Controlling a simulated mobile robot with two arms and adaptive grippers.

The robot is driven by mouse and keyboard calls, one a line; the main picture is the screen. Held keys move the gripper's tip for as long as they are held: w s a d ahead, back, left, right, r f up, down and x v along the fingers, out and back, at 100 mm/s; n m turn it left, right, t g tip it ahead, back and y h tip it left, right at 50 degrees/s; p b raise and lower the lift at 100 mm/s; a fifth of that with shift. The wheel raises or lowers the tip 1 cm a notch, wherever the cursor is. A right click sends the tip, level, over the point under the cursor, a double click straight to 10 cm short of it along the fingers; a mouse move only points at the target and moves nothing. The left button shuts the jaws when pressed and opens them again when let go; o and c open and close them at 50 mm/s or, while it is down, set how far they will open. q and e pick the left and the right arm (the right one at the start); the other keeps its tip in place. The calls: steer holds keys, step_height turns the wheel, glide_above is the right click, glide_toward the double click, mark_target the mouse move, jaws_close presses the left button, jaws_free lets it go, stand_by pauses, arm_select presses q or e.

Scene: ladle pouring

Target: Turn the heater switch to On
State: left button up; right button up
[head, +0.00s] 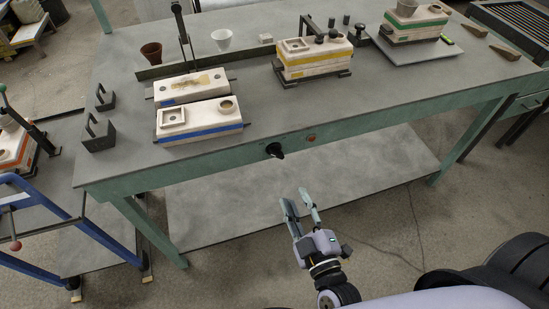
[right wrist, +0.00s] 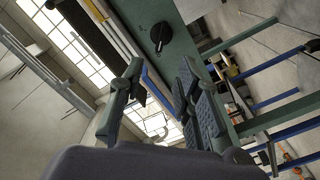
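The heater switch is a black knob (head: 274,150) on the green front edge of the workbench. A small reddish round light (head: 311,138) sits to its right on the same edge. The knob also shows in the right wrist view (right wrist: 161,37), beyond the fingers. My right gripper (head: 299,195) is in front of the bench, below and a little right of the knob and apart from it. Its fingers are open with nothing between them, as the right wrist view (right wrist: 155,85) also shows. My left gripper is not in view.
The workbench (head: 350,95) holds white block moulds (head: 200,120) with blue and yellow bands, cups (head: 222,40) and black brackets (head: 98,135). A lower shelf (head: 370,165) lies under it. A blue frame (head: 95,235) stands at the left. The space between gripper and knob looks clear.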

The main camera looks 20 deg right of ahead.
mark_target(277, 156)
steer(key=w, duration=1.3)
steer(key=shift+w+a, duration=0.35)
steer(key=shift+w, duration=0.05)
jaws_close()
